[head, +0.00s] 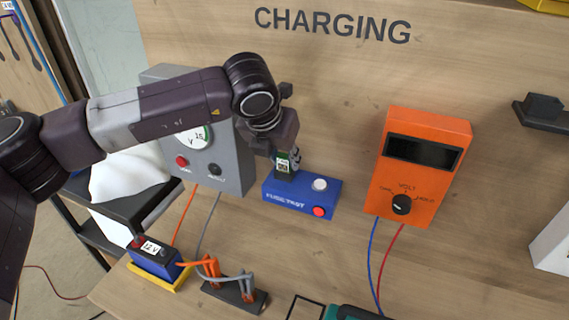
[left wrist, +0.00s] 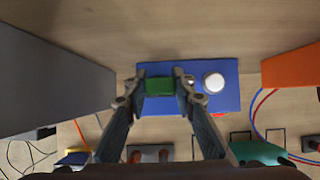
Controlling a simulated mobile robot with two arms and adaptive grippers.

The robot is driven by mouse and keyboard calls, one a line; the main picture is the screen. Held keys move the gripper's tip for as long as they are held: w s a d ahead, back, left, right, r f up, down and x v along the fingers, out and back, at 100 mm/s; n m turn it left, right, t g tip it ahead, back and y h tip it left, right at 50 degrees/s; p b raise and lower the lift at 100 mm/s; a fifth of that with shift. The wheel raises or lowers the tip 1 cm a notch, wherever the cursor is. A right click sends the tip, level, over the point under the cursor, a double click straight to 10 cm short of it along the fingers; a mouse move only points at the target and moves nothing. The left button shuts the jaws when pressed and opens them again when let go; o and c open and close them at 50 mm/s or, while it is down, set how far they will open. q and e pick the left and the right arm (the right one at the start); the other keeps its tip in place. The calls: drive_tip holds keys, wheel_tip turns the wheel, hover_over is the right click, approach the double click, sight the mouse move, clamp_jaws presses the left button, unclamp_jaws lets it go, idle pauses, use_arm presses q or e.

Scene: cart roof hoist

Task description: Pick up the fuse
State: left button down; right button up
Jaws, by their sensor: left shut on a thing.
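The fuse (left wrist: 160,87) is a small green block between the fingers of my left gripper (left wrist: 160,90) in the left wrist view. In the head view the fuse (head: 283,163) shows a pale label, and my left gripper (head: 286,158) is shut on it from above. The fuse is at the left part of the blue fuse test box (head: 300,201), which has a white dome and a red button. I cannot tell whether the fuse sits in the box or just above it. My right gripper is in neither view.
A grey charger (head: 233,172) with a dial stands left of the box, partly behind my arm. An orange volt meter (head: 424,165) stands to the right. A blue battery (head: 155,262) in a yellow tray and cable clamps (head: 235,292) lie in front. Bare wood surrounds the box's front.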

use_arm(q)
drive_tip(key=shift+r, duration=0.1)
drive_tip(key=shift+r, duration=0.45)
wheel_tip(320, 180, up, 9)
drive_tip(key=b, duration=0.3)
drive_tip(key=shift+r+b, duration=0.2)
drive_tip(key=shift+b, duration=0.1)
wheel_tip(320, 180, up, 9)
hover_over(285, 155)
drive_tip(key=shift+r+b, duration=0.35)
drive_tip(key=shift+b, duration=0.1)
drive_tip(key=shift+f, duration=0.1)
